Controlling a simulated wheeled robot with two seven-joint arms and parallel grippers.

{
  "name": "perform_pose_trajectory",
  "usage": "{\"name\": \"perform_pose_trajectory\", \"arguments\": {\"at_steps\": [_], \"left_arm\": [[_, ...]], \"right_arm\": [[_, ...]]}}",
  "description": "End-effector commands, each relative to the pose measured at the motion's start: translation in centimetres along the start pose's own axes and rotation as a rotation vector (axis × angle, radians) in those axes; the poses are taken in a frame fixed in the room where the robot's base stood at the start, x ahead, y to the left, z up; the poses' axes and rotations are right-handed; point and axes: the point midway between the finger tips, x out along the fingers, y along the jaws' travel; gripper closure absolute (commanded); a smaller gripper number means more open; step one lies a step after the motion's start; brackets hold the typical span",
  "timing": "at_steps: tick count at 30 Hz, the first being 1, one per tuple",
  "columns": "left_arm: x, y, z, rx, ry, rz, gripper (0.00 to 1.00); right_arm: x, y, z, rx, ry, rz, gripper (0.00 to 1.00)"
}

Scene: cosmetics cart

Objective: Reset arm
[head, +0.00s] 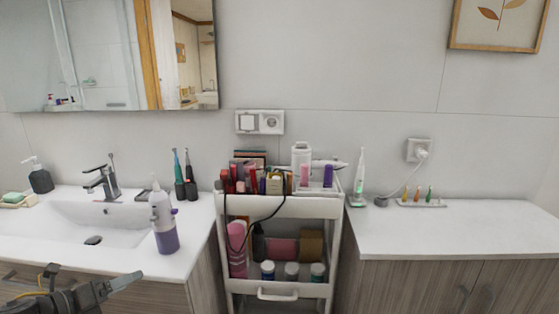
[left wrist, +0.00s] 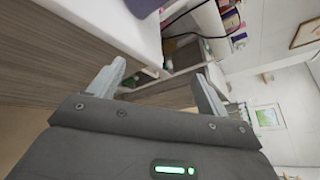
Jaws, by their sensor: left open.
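My left gripper (head: 122,286) is at the lower left of the head view, in front of the sink cabinet and below the counter edge. In the left wrist view its two fingers (left wrist: 160,88) stand wide apart with nothing between them. The left gripper is open and touches nothing that I can see. My right gripper is not in the head view. The white cosmetics cart (head: 285,208) stands in the middle, between the two counters. It also shows beyond the fingers in the left wrist view (left wrist: 207,25).
A purple and white bottle (head: 165,228) stands near the front edge of the sink counter (head: 205,222). Cosmetics fill the cart's shelves. An electric toothbrush (head: 359,175) stands on the right counter (head: 450,232), which is mostly clear. A faucet (head: 102,182) rises behind the basin.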

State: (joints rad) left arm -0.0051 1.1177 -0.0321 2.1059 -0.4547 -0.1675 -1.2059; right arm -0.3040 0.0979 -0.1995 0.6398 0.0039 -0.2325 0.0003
Motion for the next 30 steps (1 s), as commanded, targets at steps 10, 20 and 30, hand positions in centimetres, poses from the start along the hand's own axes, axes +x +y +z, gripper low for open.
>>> {"name": "perform_pose_trajectory", "arguments": {"at_steps": [10,20,30], "left_arm": [[-1.2,4.3,-20.1,-1.336,-0.337,0.435,0.22],[-7.4,2.6,-32.9,-2.089,-0.65,0.844,0.22],[-9.0,2.7,-40.3,-2.36,-0.832,1.091,0.22]], "right_arm": [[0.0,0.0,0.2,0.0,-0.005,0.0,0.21],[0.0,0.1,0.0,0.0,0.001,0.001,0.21],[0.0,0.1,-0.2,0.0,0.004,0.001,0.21]]}}
